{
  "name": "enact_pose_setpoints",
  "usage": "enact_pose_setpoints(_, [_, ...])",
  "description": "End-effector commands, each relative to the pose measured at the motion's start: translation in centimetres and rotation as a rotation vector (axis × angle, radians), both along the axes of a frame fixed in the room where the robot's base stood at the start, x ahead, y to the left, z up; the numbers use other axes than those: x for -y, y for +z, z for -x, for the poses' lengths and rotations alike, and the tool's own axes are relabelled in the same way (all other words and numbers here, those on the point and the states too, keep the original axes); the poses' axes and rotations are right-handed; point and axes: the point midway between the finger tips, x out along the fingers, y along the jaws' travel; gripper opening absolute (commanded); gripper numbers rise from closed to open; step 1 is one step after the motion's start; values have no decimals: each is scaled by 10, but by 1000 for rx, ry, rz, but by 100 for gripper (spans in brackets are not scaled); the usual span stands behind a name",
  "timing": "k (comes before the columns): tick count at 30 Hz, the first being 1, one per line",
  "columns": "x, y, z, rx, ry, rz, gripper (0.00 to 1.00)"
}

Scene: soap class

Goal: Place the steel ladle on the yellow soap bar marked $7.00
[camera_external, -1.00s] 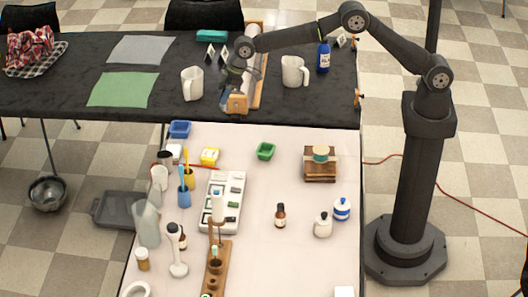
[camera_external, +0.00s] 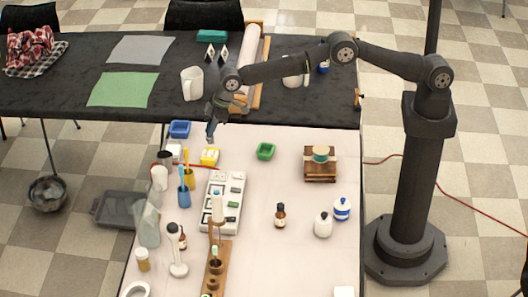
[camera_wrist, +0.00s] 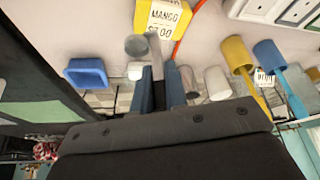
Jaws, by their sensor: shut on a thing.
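The yellow soap bar (camera_external: 209,157) lies on the white table, and its label reads MANGO $7.00 in the wrist view (camera_wrist: 163,18). My gripper (camera_external: 211,136) is above the back of the table, behind and near the yellow soap bar. In the wrist view its blue fingers (camera_wrist: 160,88) are shut on the steel ladle (camera_wrist: 138,46). The ladle's round grey end and narrow shank stick out past the fingertips, beside the yellow bar in the picture. They look apart, though the height is unclear. The ladle is too small to make out clearly in the external view.
A blue dish (camera_external: 180,129) is left of my gripper. A white soap block (camera_external: 174,150) lies left of the yellow bar. Yellow and blue cups (camera_external: 184,196) with brushes stand in front. A green dish (camera_external: 265,151) is to the right, with clear table around it.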

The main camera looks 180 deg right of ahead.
Motion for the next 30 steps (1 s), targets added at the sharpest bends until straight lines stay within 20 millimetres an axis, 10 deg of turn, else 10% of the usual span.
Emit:
enact_pose_setpoints(17, [0, -35, 0, 0, 0, 0, 0])
enact_pose_setpoints(21, [0, -36, 0, 0, 0, 0, 34])
enact_pose_setpoints(30, [0, -35, 0, 0, 0, 0, 34])
